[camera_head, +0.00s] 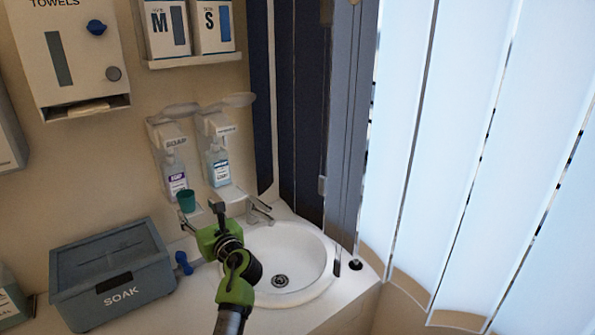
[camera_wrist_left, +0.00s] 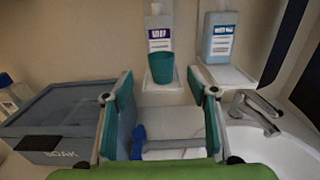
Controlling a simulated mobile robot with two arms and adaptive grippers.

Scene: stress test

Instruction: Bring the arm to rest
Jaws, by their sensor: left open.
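My left arm is green and black and reaches over the sink area in the head view. Its gripper (camera_head: 201,213) is open, with its two fingers spread apart. In the left wrist view the fingers of the left gripper (camera_wrist_left: 160,97) stand at either side with nothing held between them. A teal cup (camera_head: 186,200) is beyond the fingertips, in front of the soap dispenser; it also shows in the left wrist view (camera_wrist_left: 161,68), upright and apart from the fingers. My right gripper is in neither view.
A white sink (camera_head: 310,262) with a faucet (camera_head: 258,210) is at the right. A lidded SOAK box (camera_head: 120,295) stands left. A blue-handled object (camera_head: 183,262) lies between them. Soap (camera_head: 174,175) and another bottle (camera_head: 217,165) hang on the wall. A towel dispenser (camera_head: 70,55) is above.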

